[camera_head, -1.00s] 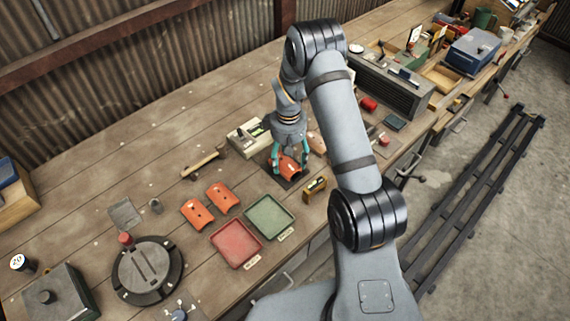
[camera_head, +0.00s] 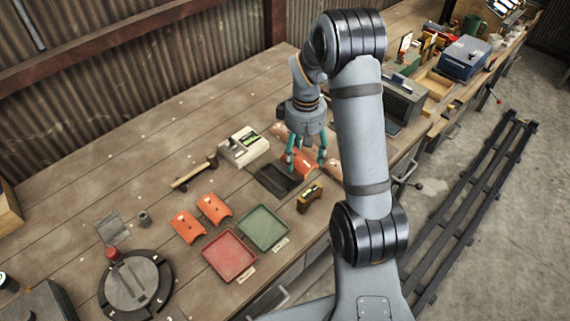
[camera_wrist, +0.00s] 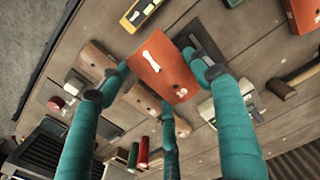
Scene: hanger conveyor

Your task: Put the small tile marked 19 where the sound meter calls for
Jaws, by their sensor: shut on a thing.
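My gripper (camera_head: 306,160) is shut on an orange curved tile (camera_head: 298,163), which also shows between the teal fingers in the wrist view (camera_wrist: 163,68). The tile is above the bench, right of a bare dark pad (camera_head: 272,181). A beige device (camera_head: 243,147) with a small display stands behind the pad, and a small yellow-and-black device (camera_head: 310,196) stands in front. I cannot tell which is the sound meter. A red tray (camera_head: 229,256) and a green tray (camera_head: 263,227) are empty, with unreadable labels.
Two other orange tiles (camera_head: 213,208) lie left of the trays. A hammer (camera_head: 195,172) lies behind them. Brownish curved pieces (camera_wrist: 140,99) lie beyond the gripper. A round dark device (camera_head: 135,285) stands at front left. The back left bench is clear.

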